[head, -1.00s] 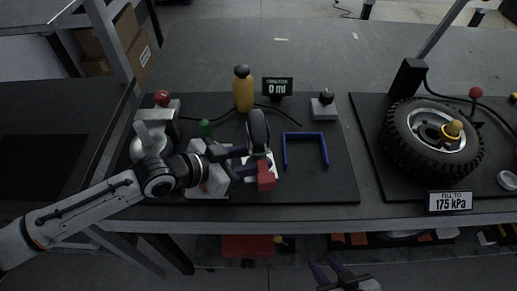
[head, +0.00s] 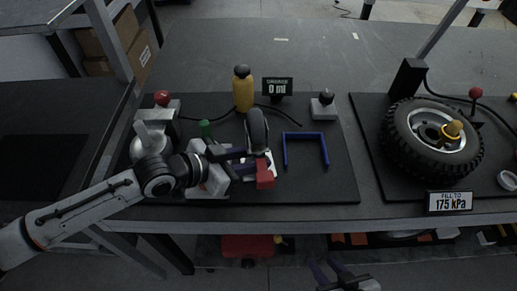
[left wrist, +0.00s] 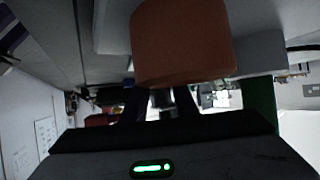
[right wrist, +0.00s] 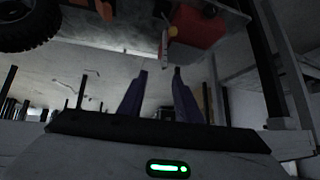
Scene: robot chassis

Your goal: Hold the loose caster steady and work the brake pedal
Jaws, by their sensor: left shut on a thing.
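The loose caster has a dark wheel (head: 257,128) standing up, a white plate (head: 272,166) beneath it and a red pedal (head: 265,176) at its front. It is on the left black mat. My left gripper (head: 243,154) reaches in from the left and is shut on the caster; the exact contact is partly hidden. In the left wrist view a large red-orange block (left wrist: 182,42), seemingly the pedal, hangs close above the fingers. My right gripper (head: 326,273) is low at the bottom of the head view, in front of the bench. Its fingers are apart and empty in the right wrist view (right wrist: 155,98).
A blue frame (head: 306,150), a yellow bottle (head: 243,92), a "0 ml" display (head: 278,87) and a black-knobbed block (head: 323,106) surround the caster. A tyre (head: 403,155) lies on the right mat. The bench front edge (head: 330,217) lies between my right gripper and the caster.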

